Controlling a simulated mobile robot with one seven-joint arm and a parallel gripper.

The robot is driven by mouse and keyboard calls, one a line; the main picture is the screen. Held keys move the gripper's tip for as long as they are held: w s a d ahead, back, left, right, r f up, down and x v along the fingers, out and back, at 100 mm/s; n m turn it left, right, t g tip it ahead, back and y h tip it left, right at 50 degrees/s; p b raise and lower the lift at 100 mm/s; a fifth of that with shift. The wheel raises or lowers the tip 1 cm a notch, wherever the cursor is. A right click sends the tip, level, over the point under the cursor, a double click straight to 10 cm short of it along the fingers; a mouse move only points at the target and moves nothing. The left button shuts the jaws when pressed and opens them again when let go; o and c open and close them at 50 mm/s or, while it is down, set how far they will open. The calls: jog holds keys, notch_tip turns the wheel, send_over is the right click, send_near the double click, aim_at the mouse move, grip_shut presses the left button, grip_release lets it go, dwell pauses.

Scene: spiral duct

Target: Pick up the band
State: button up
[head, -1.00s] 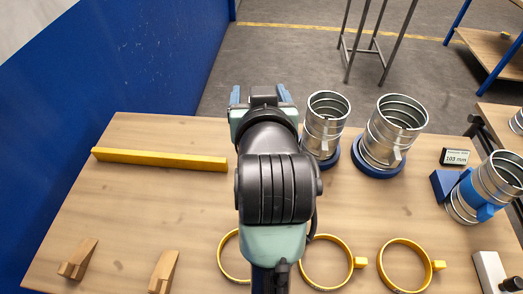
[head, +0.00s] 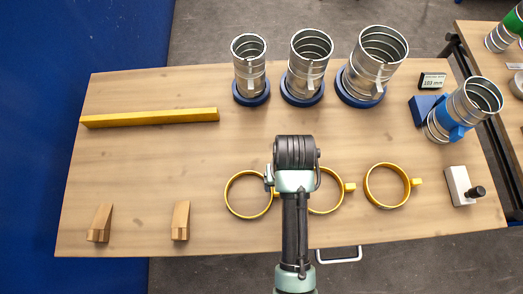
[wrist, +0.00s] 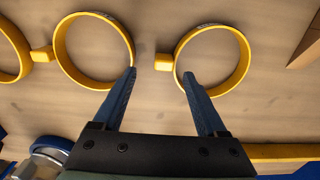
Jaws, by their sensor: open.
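Three yellow ring bands, each with a small tab, lie flat on the table: a left band (head: 229,207), a middle band (head: 341,200) partly hidden by my arm, and a right band (head: 371,198). In the wrist view, which is turned around, the left band (wrist: 245,62) is at right and the middle band (wrist: 58,52) at centre left; the right band (wrist: 24,62) is cut off. My gripper (wrist: 158,72) is open and empty, over the gap between the left and middle bands. The left band's tab (wrist: 164,62) shows between the fingertips. The head view hides my fingers.
Metal spiral ducts (head: 307,62) stand in blue bases along the back. A yellow bar (head: 150,118) lies back left, with wooden wedges (head: 180,220) at front left. A duct with a blue clamp (head: 455,115), a 103 mm display (head: 432,80) and a white block (head: 458,185) are at right.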

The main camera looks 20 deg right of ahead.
jog(key=shift+a+f+p, duration=0.2)
jog(key=shift+f+p, duration=0.1)
jog(key=shift+f, duration=1.1)
jog(key=shift+a+f+p, duration=0.15)
jog(key=shift+f+p, duration=0.15)
jog(key=shift+f, duration=1.05)
grip_shut()
